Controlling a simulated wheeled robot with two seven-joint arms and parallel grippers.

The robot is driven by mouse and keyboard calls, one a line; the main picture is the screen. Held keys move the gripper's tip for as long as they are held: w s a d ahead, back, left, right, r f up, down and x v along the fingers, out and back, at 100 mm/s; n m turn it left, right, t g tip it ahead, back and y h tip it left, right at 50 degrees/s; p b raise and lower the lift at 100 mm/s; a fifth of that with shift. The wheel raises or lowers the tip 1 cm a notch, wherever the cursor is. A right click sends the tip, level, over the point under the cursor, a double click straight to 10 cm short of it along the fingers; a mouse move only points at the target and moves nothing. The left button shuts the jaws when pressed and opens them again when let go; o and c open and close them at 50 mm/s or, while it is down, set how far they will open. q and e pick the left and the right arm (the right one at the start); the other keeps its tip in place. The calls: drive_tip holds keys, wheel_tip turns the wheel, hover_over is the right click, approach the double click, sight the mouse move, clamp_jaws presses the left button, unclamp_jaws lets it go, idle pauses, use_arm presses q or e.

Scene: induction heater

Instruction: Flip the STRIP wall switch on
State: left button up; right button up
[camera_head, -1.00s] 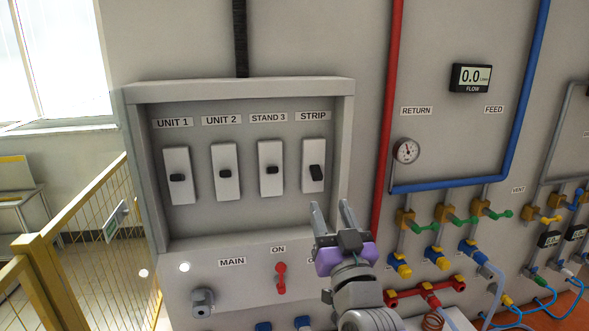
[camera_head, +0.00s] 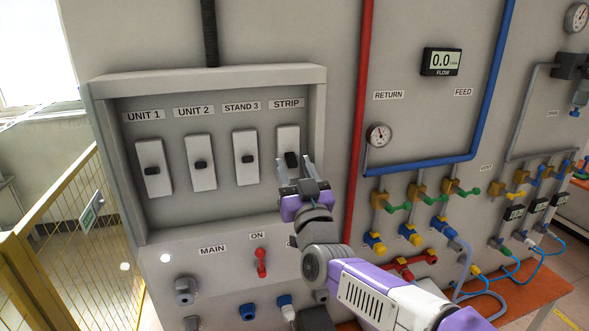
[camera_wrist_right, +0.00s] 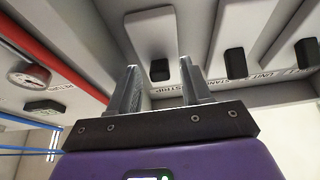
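The STRIP switch (camera_head: 291,160) is the rightmost of the wall switches in the recessed panel. It is a white plate with a black rocker, under the STRIP label (camera_head: 286,104). My right gripper (camera_head: 296,172) is just below and in front of it, overlapping its lower part in the head view. In the right wrist view the switch's black rocker (camera_wrist_right: 160,69) shows ahead, between the two fingertips (camera_wrist_right: 158,64). The fingers are apart with nothing between them. I cannot tell whether they touch the plate. My left gripper is not in view.
The UNIT 1 (camera_head: 152,168), UNIT 2 (camera_head: 201,164) and STAND 3 (camera_head: 247,158) switches stand to the left. The panel frame (camera_head: 316,120) projects at the right. A red MAIN lever (camera_head: 262,262) is below. A red pipe (camera_head: 361,120) runs vertically to the right.

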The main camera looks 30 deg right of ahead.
sight(290, 155)
clamp_jaws()
drive_tip(key=r+g+p, duration=0.1)
drive_tip(key=p, duration=0.2)
drive_tip(key=g+p, duration=0.1)
drive_tip(key=p, duration=0.2)
drive_tip(key=shift+s+r+g+y, duration=0.2)
drive_tip(key=shift+r+g+y, duration=0.1)
drive_tip(key=shift+r+g, duration=0.1)
drive_tip(key=shift+g+p, duration=0.8)
drive_tip(key=shift+p, duration=0.05)
drive_tip(key=shift+d+r+g+p, duration=0.1)
drive_tip(key=shift+r+g+p, duration=0.1)
drive_tip(key=shift+g+p, duration=0.35)
drive_tip(key=shift+w+r+g+y, duration=0.1)
drive_tip(key=shift+r+g+y, duration=0.15)
drive_tip(key=shift+g, duration=0.45)
drive_tip(key=shift+r+g+y, duration=0.15)
drive_tip(key=shift+g+y, duration=0.1)
drive_tip(key=shift+g, duration=0.4)
drive_tip(key=shift+w+r+g, duration=0.1)
drive_tip(key=shift+r+g, duration=0.1)
drive_tip(key=shift+g, duration=0.4)
drive_tip(key=shift+r+g, duration=0.1)
drive_tip(key=shift+g, duration=0.3)
drive_tip(key=shift+y, duration=0.3)
